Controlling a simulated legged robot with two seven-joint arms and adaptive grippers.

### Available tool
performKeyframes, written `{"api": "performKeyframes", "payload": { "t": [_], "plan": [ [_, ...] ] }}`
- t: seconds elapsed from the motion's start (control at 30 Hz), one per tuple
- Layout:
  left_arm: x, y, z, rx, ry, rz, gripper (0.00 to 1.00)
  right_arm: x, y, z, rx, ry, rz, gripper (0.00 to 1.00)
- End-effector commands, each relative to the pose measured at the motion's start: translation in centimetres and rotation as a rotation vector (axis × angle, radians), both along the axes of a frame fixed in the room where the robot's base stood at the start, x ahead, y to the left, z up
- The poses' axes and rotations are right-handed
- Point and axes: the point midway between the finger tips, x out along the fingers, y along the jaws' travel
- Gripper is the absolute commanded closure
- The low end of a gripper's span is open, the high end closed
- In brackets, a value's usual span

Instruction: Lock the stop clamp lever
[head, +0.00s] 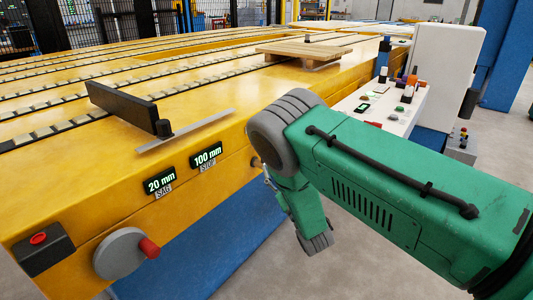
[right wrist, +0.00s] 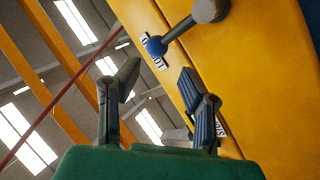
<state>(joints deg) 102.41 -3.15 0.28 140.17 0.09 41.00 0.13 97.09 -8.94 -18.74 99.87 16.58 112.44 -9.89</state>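The stop clamp lever (right wrist: 182,29) shows in the right wrist view as a grey rod with a blue ball end (right wrist: 157,46), on a round grey hub (right wrist: 210,10) on the yellow panel. The ball lies over a white label whose text is partly hidden. A second white label (right wrist: 221,130) is partly covered by a finger. My right gripper (right wrist: 160,77) is open and empty, its fingertips short of the ball, with no contact visible. In the head view my right arm hides most of that gripper, and the lever cannot be made out clearly. My left gripper is not in view.
The yellow table (head: 215,85) carries a black stop bar (head: 120,106) and a wooden pallet (head: 300,50). Its front has a 20 mm display (head: 160,183), a 100 mm display (head: 207,156), a handwheel (head: 118,254) and a red button (head: 38,238). A white bench (head: 405,122) holds small items.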

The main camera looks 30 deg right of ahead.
Motion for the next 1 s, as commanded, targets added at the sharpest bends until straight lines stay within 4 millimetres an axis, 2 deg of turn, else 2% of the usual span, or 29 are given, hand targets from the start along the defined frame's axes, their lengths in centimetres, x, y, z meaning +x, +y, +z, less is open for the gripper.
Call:
{"api": "performKeyframes", "payload": {
  "t": [0.07,0.3,0.9,1.0],
  "plan": [
    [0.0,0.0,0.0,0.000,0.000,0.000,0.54,-1.5,0.1,-0.9,-0.001,0.006,0.000,0.65],
    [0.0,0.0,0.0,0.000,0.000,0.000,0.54,-3.0,0.2,-1.6,-0.001,0.006,0.001,0.65],
    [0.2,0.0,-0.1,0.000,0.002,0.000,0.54,-3.2,0.1,-1.6,0.001,0.002,0.000,0.65],
    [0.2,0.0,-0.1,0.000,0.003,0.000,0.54,-3.4,-0.3,-2.3,0.015,0.044,-0.016,0.65]
  ]
}}
